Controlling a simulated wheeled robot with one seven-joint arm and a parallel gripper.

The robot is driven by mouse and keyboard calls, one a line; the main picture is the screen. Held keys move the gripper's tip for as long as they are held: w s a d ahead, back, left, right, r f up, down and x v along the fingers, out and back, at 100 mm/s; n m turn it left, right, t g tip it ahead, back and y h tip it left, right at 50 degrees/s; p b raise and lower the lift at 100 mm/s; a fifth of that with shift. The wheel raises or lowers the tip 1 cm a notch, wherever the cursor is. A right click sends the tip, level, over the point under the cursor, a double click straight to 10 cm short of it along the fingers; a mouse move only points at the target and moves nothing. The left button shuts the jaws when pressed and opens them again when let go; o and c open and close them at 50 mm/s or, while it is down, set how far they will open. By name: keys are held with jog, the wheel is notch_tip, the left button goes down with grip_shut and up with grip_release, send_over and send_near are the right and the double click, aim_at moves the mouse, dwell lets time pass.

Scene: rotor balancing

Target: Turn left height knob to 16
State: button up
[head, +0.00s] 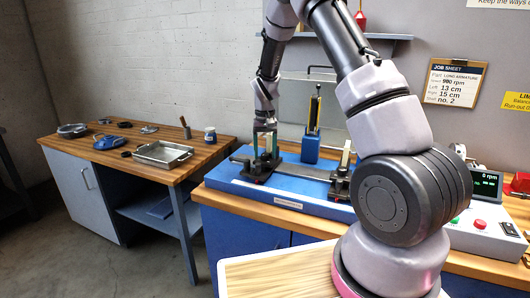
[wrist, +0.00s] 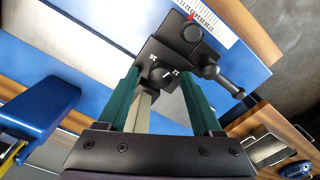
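My gripper (wrist: 164,84) is open and points down over the left pedestal (head: 258,168) of the blue balancing stand. In the wrist view its two green fingers lie either side of a small black knob (wrist: 161,76) with a white mark. The knob sits on a dark plate (wrist: 150,52) with white numbers, which look like 16 and 12. A gap shows between the knob and each finger. The knob's exact setting is too small to read. In the head view my gripper (head: 265,146) hides the knob.
A black round knob (wrist: 191,33) beside a white ruler with a red pointer, and a ball-ended lever (wrist: 211,71), are close to the fingers. A blue post (head: 311,148) stands to the right. The job sheet (head: 454,82) reads left 13 cm, right 15 cm.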

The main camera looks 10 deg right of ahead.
aim_at(265, 154)
notch_tip(265, 154, up, 11)
dwell(0.4)
jog(key=shift+f, duration=0.1)
